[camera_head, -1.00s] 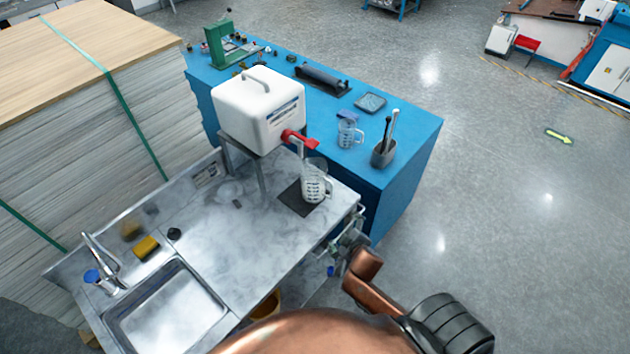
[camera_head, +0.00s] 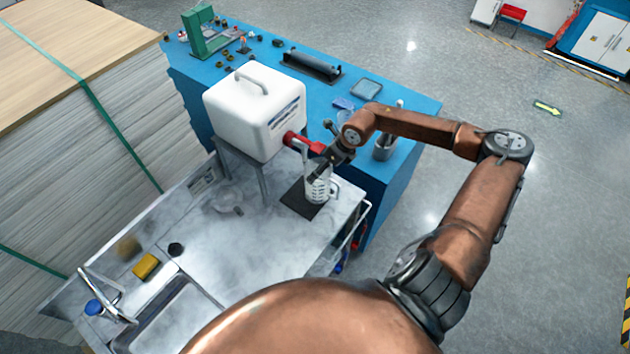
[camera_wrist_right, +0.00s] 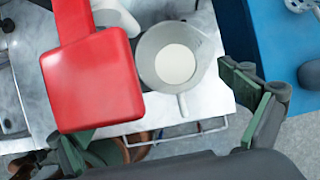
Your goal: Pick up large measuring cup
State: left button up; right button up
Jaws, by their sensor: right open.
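The large measuring cup (camera_head: 318,190), clear with dark markings and a handle on its right, stands upright on a dark mat (camera_head: 298,204) under the white container's tap. In the right wrist view I look down into the cup (camera_wrist_right: 151,50); a white round area shows inside, and its handle points toward my gripper. My right gripper (camera_head: 330,158) is open and empty, close above and beside the cup. Its fingers (camera_wrist_right: 168,128) are spread apart in the wrist view, with the cup beyond them. My left gripper is not in view.
The white container (camera_head: 255,110) on a stand has a red tap (camera_head: 303,143), whose red lever (camera_wrist_right: 92,80) hangs close to the cup's left in the wrist view. A blue table (camera_head: 400,150) stands behind. A sink (camera_head: 175,315) and yellow sponge (camera_head: 146,265) are at front left.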

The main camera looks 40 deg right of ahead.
aim_at(323, 186)
notch_tip(323, 186, down, 7)
jog(key=w+d+p, duration=0.1)
jog(key=w+p, duration=0.1)
jog(key=shift+w+p, duration=0.35)
jog(key=c, duration=2.1)
jog(key=shift+c, duration=0.2)
jog(key=shift+r, duration=0.1)
